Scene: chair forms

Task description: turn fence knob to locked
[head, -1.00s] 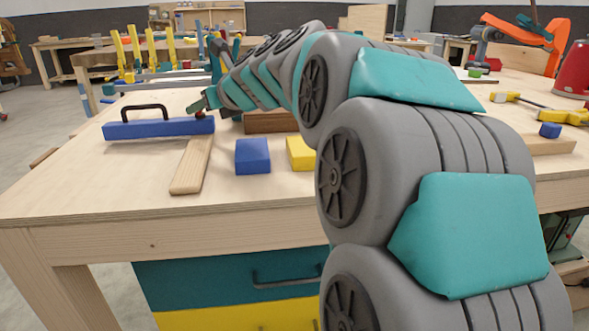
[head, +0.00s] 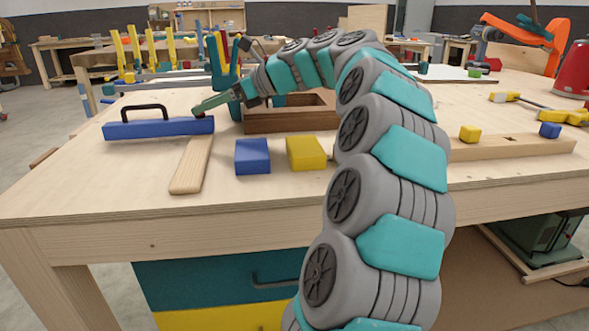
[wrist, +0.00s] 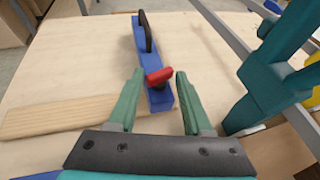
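The blue fence (head: 150,129) lies on the workbench at the left, with a black handle on top; it also shows in the wrist view (wrist: 141,40). The red fence knob (wrist: 158,77) sits on a dark base near the fence's near end in the wrist view, its bar turned slightly off crosswise to the fence. My gripper (wrist: 155,80) is open, with one green finger on each side of the knob and a gap to both. In the head view my gripper (head: 208,106) is over the fence's right end, and the knob is mostly hidden there.
A wooden paddle (head: 191,168) lies in front of the fence. A blue block (head: 252,157) and a yellow block (head: 306,153) stand to its right.

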